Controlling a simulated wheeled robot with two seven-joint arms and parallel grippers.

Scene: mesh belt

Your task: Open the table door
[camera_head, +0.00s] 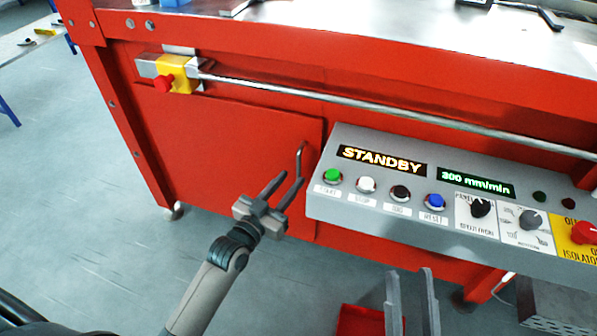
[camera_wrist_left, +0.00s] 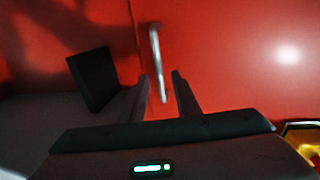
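The red table door (camera_head: 225,150) is a flat panel in the front of the red table, and it looks closed. Its silver bar handle (camera_head: 301,160) is upright near the door's right edge. My left gripper (camera_head: 283,185) is open at the lower part of the handle. In the left wrist view the handle (camera_wrist_left: 156,60) runs down between the two parted fingertips (camera_wrist_left: 160,82); I cannot tell whether they touch it. My right gripper (camera_head: 410,275) is open and empty low in the head view, below the control panel.
A grey control panel (camera_head: 325,205) with buttons and a STANDBY display juts out just right of the handle. A metal rail (camera_head: 370,100) runs above the door from a yellow block (camera_head: 180,73). A red box (camera_head: 360,321) is low by my right gripper. Floor (camera_head: 90,220) is clear at left.

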